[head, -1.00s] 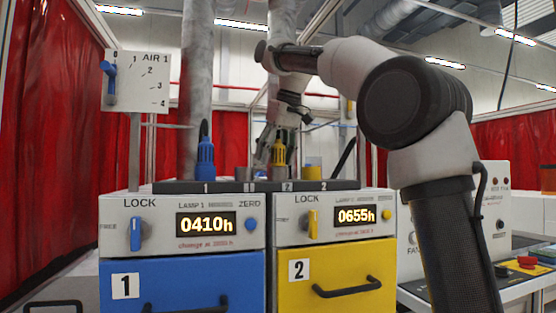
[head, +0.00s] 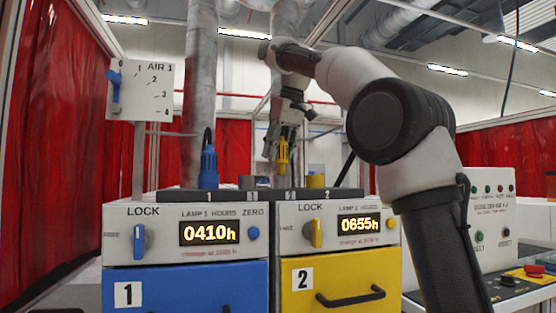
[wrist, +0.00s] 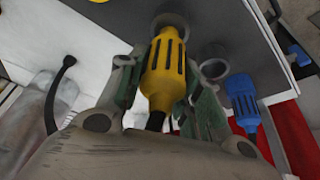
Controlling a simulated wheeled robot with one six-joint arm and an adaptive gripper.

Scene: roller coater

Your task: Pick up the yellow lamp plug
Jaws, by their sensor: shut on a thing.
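The yellow lamp plug (head: 283,155) hangs upright in my gripper (head: 281,142), above the top of the two-drawer unit. In the wrist view the slotted yellow plug (wrist: 164,70) sits between the two fingers of my gripper (wrist: 158,85), which are shut on it. Its far end points at a grey round socket (wrist: 172,18). The head view shows the plug's lower end a little above the unit's top; the exact gap is hard to judge.
A blue plug (head: 209,167) stands upright on the unit to the left. Below are a blue drawer (head: 190,285) and a yellow drawer (head: 340,275). A white AIR 1 panel (head: 140,90) stands at left.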

